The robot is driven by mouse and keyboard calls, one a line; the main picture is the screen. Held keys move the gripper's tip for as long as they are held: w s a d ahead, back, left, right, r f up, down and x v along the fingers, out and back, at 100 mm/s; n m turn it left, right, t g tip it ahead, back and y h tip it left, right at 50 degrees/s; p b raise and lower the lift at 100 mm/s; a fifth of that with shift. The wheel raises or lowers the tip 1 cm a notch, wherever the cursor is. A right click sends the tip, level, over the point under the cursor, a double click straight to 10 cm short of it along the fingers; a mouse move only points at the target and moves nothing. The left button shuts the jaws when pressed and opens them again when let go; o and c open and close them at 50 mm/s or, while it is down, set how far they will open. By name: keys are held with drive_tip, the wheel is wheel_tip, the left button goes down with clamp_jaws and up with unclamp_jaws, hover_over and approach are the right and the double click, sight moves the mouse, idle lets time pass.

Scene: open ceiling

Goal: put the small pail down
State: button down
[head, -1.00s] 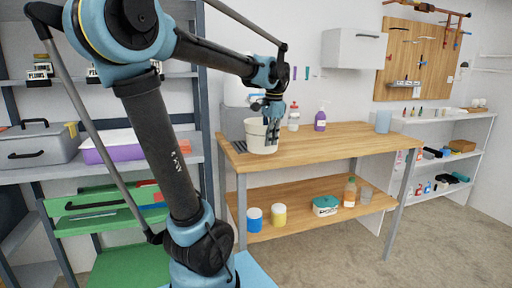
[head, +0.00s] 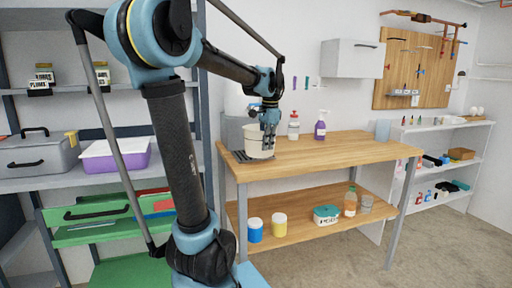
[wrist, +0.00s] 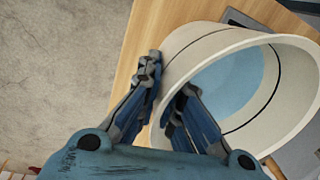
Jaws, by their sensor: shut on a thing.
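The small pail (head: 255,142) is cream-coloured and sits at the left end of the wooden workbench top (head: 330,148). In the wrist view the pail (wrist: 276,108) shows its open mouth, a dark line inside and a blue-grey bottom. My gripper (head: 269,146) is at the pail's right side in the head view. In the wrist view my gripper (wrist: 165,98) is shut on the pail's wall, one finger outside and one inside. The pail is over or on a dark slatted mat (head: 240,156); I cannot tell whether its base touches.
A white-and-red bottle (head: 293,126) and a purple spray bottle (head: 320,126) stand behind the pail. A grey-blue cup (head: 383,130) is at the bench's far right. The bench middle is clear. The lower shelf (head: 300,230) holds jars and a tub.

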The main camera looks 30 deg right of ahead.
drive_tip(key=w+d, duration=0.1)
drive_tip(key=w, duration=0.6)
drive_tip(key=w+d, duration=0.1)
drive_tip(key=w, duration=0.3)
drive_tip(key=shift+d, duration=0.35)
drive_tip(key=shift+f, duration=1.75)
drive_tip(key=c, duration=1.8)
unclamp_jaws()
drive_tip(key=r, duration=0.4)
drive_tip(key=s+r, duration=0.1)
drive_tip(key=r, duration=0.7)
drive_tip(key=shift+s+a, duration=0.1)
drive_tip(key=shift+s, duration=0.05)
